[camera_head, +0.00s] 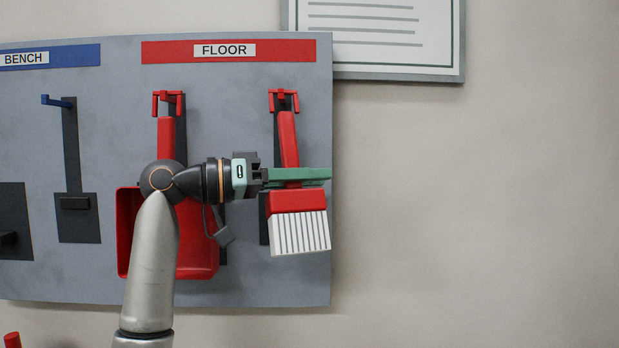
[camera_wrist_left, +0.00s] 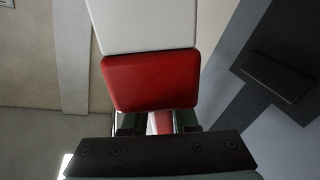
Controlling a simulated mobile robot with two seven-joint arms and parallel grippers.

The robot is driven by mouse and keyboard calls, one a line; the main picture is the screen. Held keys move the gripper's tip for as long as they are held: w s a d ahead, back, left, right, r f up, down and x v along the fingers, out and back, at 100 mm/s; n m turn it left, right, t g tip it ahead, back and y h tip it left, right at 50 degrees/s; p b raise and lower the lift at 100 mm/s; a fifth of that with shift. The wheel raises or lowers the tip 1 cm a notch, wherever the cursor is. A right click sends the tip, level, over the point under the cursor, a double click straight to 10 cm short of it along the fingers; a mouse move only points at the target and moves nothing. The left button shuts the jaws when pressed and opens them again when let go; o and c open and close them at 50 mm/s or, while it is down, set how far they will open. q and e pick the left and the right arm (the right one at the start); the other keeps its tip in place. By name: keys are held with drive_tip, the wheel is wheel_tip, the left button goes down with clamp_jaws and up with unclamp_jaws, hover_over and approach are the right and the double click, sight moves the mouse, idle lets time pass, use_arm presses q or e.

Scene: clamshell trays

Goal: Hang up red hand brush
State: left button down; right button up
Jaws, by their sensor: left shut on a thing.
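The red hand brush (camera_head: 298,201) hangs bristles-down in front of the right end of the board, slightly tilted. Its handle reaches up to the red hook (camera_head: 283,98) under the FLOOR label; whether it rests on the hook I cannot tell. My left gripper (camera_head: 300,176) is shut on the lower handle, just above the brush head. In the left wrist view, the red head (camera_wrist_left: 150,80) and white bristles (camera_wrist_left: 143,25) stick out beyond the gripper (camera_wrist_left: 158,122). My right gripper is not in view.
A red dustpan (camera_head: 128,235) hangs left of the brush, partly hidden behind my left arm. The grey board (camera_head: 110,270) also has an empty blue hook (camera_head: 58,101) under BENCH. A framed sheet (camera_head: 395,40) is at upper right. The wall right of the board is clear.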

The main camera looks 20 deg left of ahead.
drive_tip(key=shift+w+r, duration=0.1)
use_arm(q)
drive_tip(key=c, duration=0.6)
unclamp_jaws()
drive_tip(key=shift+s+a, duration=0.2)
drive_tip(key=b+v, duration=0.2)
drive_tip(key=v, duration=1)
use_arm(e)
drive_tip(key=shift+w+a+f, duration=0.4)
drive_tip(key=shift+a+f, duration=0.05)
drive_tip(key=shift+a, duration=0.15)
